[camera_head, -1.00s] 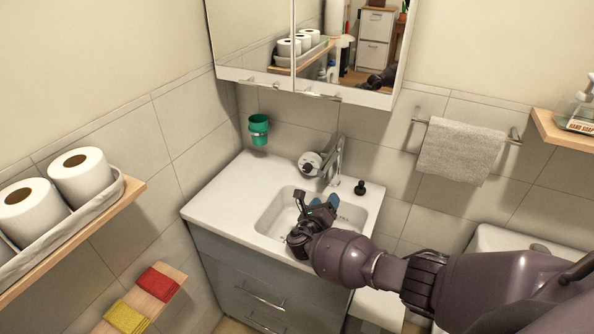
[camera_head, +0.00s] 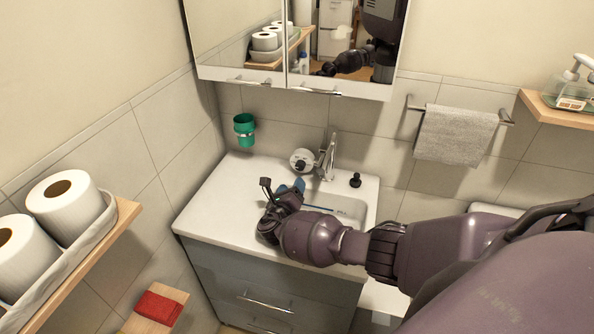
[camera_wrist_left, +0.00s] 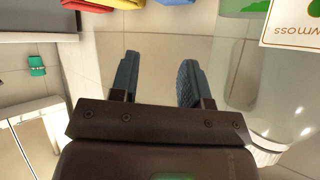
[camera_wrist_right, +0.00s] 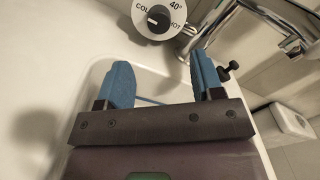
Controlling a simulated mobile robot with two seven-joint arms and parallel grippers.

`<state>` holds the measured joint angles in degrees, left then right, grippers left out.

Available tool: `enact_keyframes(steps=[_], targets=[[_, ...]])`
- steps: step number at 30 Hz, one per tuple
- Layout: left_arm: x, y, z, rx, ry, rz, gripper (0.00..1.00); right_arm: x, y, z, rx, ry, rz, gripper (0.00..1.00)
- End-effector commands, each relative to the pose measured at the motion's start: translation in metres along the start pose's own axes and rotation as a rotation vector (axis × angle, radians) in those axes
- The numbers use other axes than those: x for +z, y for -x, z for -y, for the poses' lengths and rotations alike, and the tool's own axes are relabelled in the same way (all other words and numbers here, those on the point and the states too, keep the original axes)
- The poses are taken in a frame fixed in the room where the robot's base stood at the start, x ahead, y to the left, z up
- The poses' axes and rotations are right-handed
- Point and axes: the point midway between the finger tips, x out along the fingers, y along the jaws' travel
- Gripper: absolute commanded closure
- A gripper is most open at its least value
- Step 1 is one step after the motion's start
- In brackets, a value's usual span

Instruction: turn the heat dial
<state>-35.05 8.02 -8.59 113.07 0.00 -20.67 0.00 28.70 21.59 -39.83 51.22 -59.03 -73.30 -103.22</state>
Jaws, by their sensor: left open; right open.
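The heat dial (camera_wrist_right: 158,18) is a round white disc with a black pointer knob and markings "COLD", "40°" and "HOT". In the head view the dial (camera_head: 302,160) sits at the back of the sink, left of the chrome faucet (camera_head: 329,158). My right gripper (camera_wrist_right: 160,75) is open with blue fingertips, empty, over the basin. The dial lies beyond the fingertips, above the gap between them in the right wrist view, and is not touched. My right gripper also shows in the head view (camera_head: 290,189). My left gripper (camera_wrist_left: 155,75) is open and empty, away from the sink.
A black stopper-like knob (camera_head: 355,180) stands right of the faucet. A green cup (camera_head: 244,129) hangs on the wall. A shelf with toilet rolls (camera_head: 64,205) is at left. The white counter (camera_head: 220,195) is clear at left.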

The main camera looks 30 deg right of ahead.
Motion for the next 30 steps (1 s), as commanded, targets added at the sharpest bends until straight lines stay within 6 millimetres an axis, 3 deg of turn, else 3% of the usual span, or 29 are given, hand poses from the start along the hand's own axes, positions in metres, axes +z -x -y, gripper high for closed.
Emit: enact_keyframes(steps=[9,15,29,30], targets=[[0.009,-0.009,-0.002,0.001,0.000,-0.005,0.57,-0.001,-0.055,-0.002,-0.002,0.000,0.001,0.39],[0.011,-0.014,-0.003,0.002,-0.001,-0.012,0.57,-0.001,-0.079,-0.001,-0.001,-0.001,0.001,0.39],[0.009,-0.017,-0.002,0.003,-0.005,-0.021,0.57,0.001,-0.089,0.000,0.000,-0.002,0.000,0.39],[0.009,-0.017,-0.002,0.003,-0.005,-0.021,0.57,0.001,-0.089,0.000,0.000,-0.002,0.000,0.44]])
